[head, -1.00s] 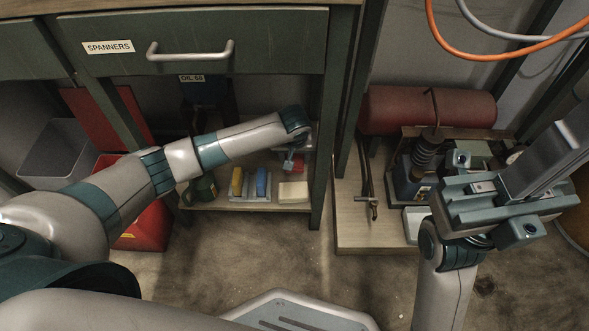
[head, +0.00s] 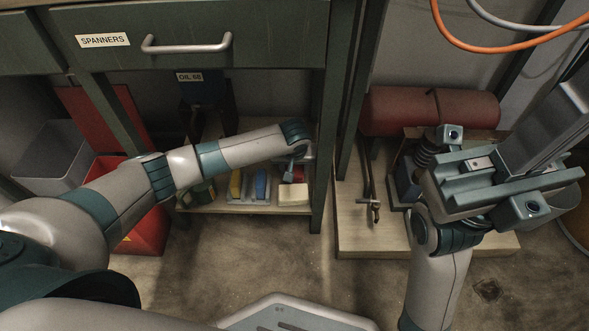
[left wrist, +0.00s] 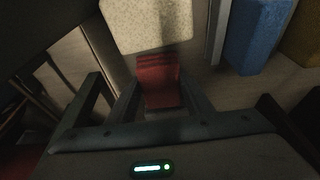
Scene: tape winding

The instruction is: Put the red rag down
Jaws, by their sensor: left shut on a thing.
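The red rag (left wrist: 160,82) shows as a small folded red piece between the two fingers of my left gripper (left wrist: 158,97) in the left wrist view. The gripper is shut on it. In the head view, my left gripper (head: 296,166) reaches into the open bench bay, just above the low shelf (head: 235,209), with a bit of red at it. I cannot tell whether the rag touches the shelf. My right gripper (head: 500,182) is at the right, away from the shelf; its jaw state is unclear.
A cream block (left wrist: 148,24) lies just beyond the rag. A blue item (left wrist: 256,35) and a yellow item (head: 235,184) stand beside it on the shelf. A bench post (head: 319,180) stands close right of the gripper. Red and grey bins (head: 50,157) stand at left.

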